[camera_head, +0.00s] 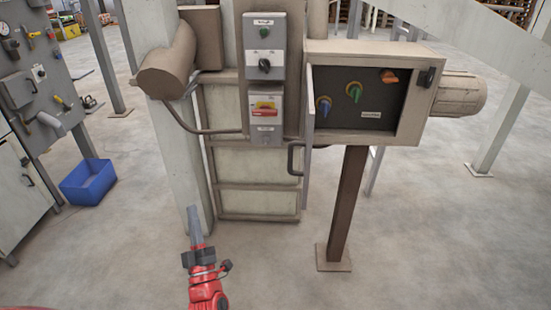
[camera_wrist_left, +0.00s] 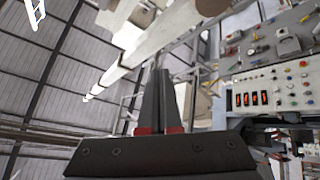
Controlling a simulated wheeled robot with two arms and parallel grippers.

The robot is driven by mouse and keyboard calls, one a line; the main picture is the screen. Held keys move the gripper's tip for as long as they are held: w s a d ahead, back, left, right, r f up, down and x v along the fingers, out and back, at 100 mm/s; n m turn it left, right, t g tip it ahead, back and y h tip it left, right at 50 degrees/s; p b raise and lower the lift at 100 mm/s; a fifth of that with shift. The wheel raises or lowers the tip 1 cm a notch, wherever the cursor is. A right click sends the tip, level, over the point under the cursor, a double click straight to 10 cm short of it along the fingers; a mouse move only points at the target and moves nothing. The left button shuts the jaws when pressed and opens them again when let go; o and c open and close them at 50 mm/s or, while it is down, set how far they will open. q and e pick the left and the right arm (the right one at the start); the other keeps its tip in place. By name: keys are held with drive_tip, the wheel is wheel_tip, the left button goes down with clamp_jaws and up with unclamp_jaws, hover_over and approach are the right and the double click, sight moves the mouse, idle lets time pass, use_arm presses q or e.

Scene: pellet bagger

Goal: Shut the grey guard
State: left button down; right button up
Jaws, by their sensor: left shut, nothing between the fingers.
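The grey guard (camera_head: 307,135) looks like a thin panel seen nearly edge-on at the left side of an open beige box (camera_head: 423,100). It stands swung open toward me, with a dark handle (camera_head: 291,158) on its left face. Inside the box, a dark panel (camera_head: 340,112) with blue, green and orange knobs is exposed. My left gripper (camera_head: 194,212) is low and to the left of the guard, apart from it, pointing away from me. Its fingers are shut and empty, and they also show in the left wrist view (camera_wrist_left: 160,75). My right gripper is not in view.
Grey switch boxes (camera_head: 264,60) hang on the machine left of the guard. A brown post (camera_head: 346,205) holds up the beige box. A pale column (camera_head: 178,140) stands just beyond my left gripper. A blue bin (camera_head: 88,182) is at left. The front floor is clear.

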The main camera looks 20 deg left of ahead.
use_arm(q)
drive_tip(key=w+a+r+n+g+h+p, duration=0.1)
drive_tip(key=w+a+r+n+h+p, duration=0.1)
drive_tip(key=w+r+h+p, duration=0.45)
drive_tip(key=s+d+r+m+g+h+p, duration=0.1)
drive_tip(key=s+d+r+m+h, duration=0.2)
drive_tip(key=d+h, duration=0.35)
drive_tip(key=s+d+r+m+g+h+p, duration=0.1)
drive_tip(key=s+d+r+m+h, duration=0.15)
drive_tip(key=d+h, duration=0.4)
drive_tip(key=w+d+p, duration=0.1)
drive_tip(key=w+d, duration=0.5)
drive_tip(key=w, duration=0.5)
drive_tip(key=shift+d+r+g+h, duration=0.25)
drive_tip(key=shift+d+g+h, duration=0.1)
drive_tip(key=shift+h, duration=0.1)
drive_tip(key=shift+w, duration=0.1)
